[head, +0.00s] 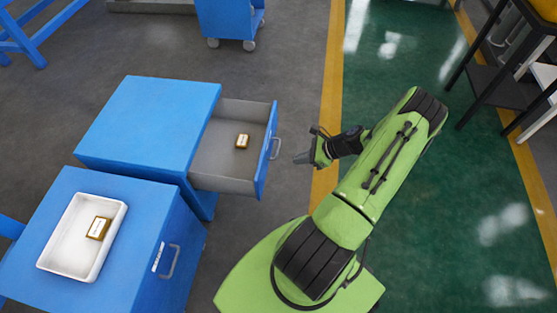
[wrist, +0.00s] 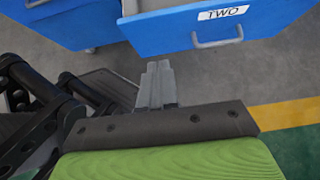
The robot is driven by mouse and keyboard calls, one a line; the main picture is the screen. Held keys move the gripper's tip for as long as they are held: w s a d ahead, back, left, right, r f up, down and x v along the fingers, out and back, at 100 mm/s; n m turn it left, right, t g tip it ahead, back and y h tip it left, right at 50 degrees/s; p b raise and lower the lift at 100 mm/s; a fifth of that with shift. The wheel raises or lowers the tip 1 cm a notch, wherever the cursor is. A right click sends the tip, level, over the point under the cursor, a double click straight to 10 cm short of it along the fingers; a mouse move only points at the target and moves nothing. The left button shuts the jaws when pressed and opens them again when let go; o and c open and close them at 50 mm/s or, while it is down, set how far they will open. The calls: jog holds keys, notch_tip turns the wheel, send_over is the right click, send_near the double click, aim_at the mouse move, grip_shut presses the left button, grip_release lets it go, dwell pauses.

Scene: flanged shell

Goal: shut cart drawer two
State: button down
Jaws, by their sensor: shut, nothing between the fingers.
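Drawer two stands pulled out of the far blue cart (head: 150,115). Its blue front (head: 266,150) has a grey handle (head: 276,148) on the outer face. In the wrist view the drawer front (wrist: 165,32) carries a label reading TWO (wrist: 224,14), with the handle (wrist: 217,42) below it. A small gold-brown box with a white label (head: 242,141) lies inside the drawer. My gripper (head: 297,160) is shut and empty, a short way outside the drawer front, apart from the handle. Its fingers also show in the wrist view (wrist: 158,70), pointing toward the drawer front.
A nearer blue cart (head: 100,185) with a closed drawer stands beside it. On its top is a white tray (head: 52,262) holding another gold-brown box (head: 98,228). Another blue cart (head: 230,18) is at the back; a dark table (head: 490,75) is at right. Floor right of the drawer is open.

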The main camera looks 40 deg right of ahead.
aim_at(262, 166)
jog(key=b+x, duration=0.1)
jog(key=x, duration=0.2)
jog(key=r+b+x, duration=0.1)
jog(key=x, duration=0.3)
jog(key=w+a+b+x, duration=0.1)
jog(key=x, duration=0.3)
jog(key=shift+r, duration=0.25)
jog(key=shift+w+a, duration=0.25)
jog(key=shift+w, duration=0.1)
jog(key=shift+r, duration=0.1)
